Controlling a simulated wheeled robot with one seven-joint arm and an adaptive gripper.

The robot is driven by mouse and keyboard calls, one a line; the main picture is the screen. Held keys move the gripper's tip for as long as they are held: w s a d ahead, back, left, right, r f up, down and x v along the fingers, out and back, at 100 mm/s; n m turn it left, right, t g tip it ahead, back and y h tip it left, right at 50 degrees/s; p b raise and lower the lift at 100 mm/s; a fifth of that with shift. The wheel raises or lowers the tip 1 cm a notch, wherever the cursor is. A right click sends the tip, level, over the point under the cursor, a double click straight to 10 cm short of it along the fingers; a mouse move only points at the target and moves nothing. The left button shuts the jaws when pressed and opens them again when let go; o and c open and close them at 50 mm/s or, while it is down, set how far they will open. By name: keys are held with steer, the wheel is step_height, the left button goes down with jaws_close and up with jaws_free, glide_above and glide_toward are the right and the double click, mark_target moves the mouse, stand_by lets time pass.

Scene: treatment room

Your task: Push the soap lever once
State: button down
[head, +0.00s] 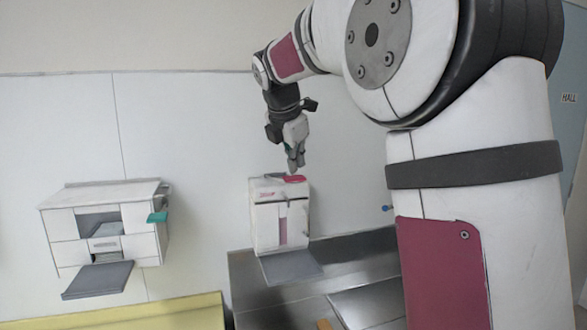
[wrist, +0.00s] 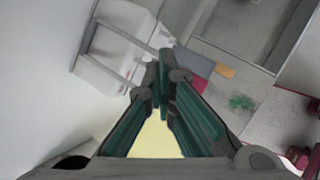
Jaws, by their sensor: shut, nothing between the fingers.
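A white wall dispenser (head: 280,218) with a red piece on top, a pink front strip and a grey lever plate (head: 291,265) at its foot hangs in the middle of the head view. I take it for the soap dispenser, though no label is readable. My gripper (head: 295,168) points down just above its top; whether it touches cannot be told. In the wrist view, the shut, empty fingers (wrist: 164,68) reach past a white box (wrist: 122,42), which seems to be this dispenser. A grey plate beyond the tips is probably the lever.
A second white dispenser (head: 104,236) hangs to the left, with a teal tab (head: 157,217) and a dark grey plate (head: 97,280) below. A metal sink counter (head: 268,304) lies below on the right. A yellow surface (head: 150,314) is at bottom left. Bare wall lies between the dispensers.

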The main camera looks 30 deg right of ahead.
steer(key=shift+w+r+p, duration=0.15)
steer(key=shift+r+p, duration=0.15)
steer(key=shift+r, duration=0.3)
steer(key=shift+w+r+p, duration=0.15)
steer(key=shift+r+p, duration=0.1)
steer(key=shift+r, duration=0.35)
steer(key=r, duration=0.2)
steer(key=w+r, duration=0.1)
steer(key=r, duration=0.1)
steer(key=shift+w+d+r+p, duration=0.15)
steer(key=shift+d+r+p, duration=0.05)
steer(key=shift+r+p, duration=0.2)
stand_by(0.3)
steer(key=s+a+f+m+y, duration=0.1)
steer(key=s+a+m, duration=0.4)
steer(key=s, duration=0.3)
steer(key=s+a+f+m+y, duration=0.15)
steer(key=s+a+m, duration=0.25)
steer(key=s, duration=0.5)
steer(key=s+a+f+m+y, duration=0.1)
steer(key=s+a+f+m, duration=0.2)
steer(key=s+f+m, duration=0.2)
steer(key=s+a+f+m+y+b, duration=0.1)
steer(key=s+a+f+m, duration=0.3)
steer(key=s+f, duration=0.6)
steer(key=s+m, duration=0.2)
steer(key=s, duration=0.2)
steer(key=shift+t, duration=0.4)
